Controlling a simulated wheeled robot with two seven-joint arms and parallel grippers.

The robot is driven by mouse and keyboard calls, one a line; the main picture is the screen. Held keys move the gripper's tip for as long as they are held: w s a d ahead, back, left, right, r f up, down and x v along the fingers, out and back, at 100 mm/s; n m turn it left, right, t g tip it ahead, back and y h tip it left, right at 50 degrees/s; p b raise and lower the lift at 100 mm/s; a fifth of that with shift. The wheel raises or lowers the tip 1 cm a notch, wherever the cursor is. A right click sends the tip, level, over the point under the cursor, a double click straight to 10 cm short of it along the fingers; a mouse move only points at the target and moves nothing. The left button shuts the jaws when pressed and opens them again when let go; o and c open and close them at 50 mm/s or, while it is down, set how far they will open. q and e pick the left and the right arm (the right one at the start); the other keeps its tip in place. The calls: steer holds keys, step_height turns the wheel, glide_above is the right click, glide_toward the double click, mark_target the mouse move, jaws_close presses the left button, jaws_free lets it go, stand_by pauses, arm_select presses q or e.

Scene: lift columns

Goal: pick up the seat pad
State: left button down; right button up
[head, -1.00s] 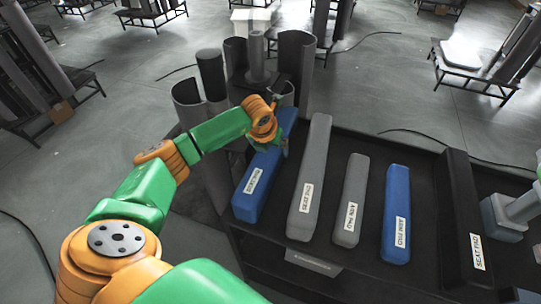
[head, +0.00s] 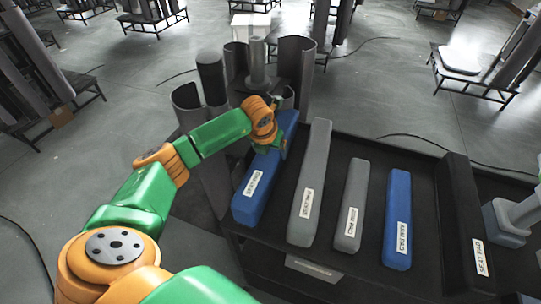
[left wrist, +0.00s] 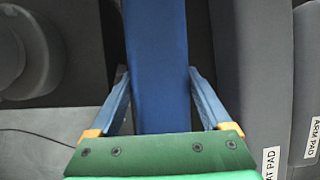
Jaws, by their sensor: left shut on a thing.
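A long blue seat pad (head: 254,196) with a white "SEAT PAD" label lies at the left end of a dark tray-like surface in the head view. My left gripper (head: 270,146) is shut across it, nearer its far end. In the left wrist view, the blue pad (left wrist: 158,70) runs between the two fingers of my left gripper (left wrist: 160,80), one along each side. A grey seat pad (head: 312,180) lies just to its right, and a black seat pad (head: 466,220) lies farther right. I cannot tell whether the blue pad is clear of the surface. My right gripper does not show.
A grey arm pad (head: 352,205) and a blue arm pad (head: 398,220) lie between the grey and black seat pads on the dark cart top (head: 432,190). Several upright dark tubes (head: 297,72) stand just behind my left gripper. Open grey floor lies beyond.

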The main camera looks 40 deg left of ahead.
arm_select(q)
steer(key=s+d+r, duration=0.1)
steer(key=r, duration=0.1)
steer(key=s+d+r+b, duration=0.1)
steer(key=r, duration=0.2)
steer(key=s+d+r+b, duration=0.1)
steer(key=r, duration=0.1)
steer(key=shift+r, duration=0.2)
steer(key=s+d+r+p, duration=0.5)
steer(key=s+d+r, duration=0.1)
steer(key=r, duration=0.5)
steer(key=shift+s+d, duration=0.3)
steer(key=shift+s, duration=0.3)
steer(key=shift+f, duration=0.15)
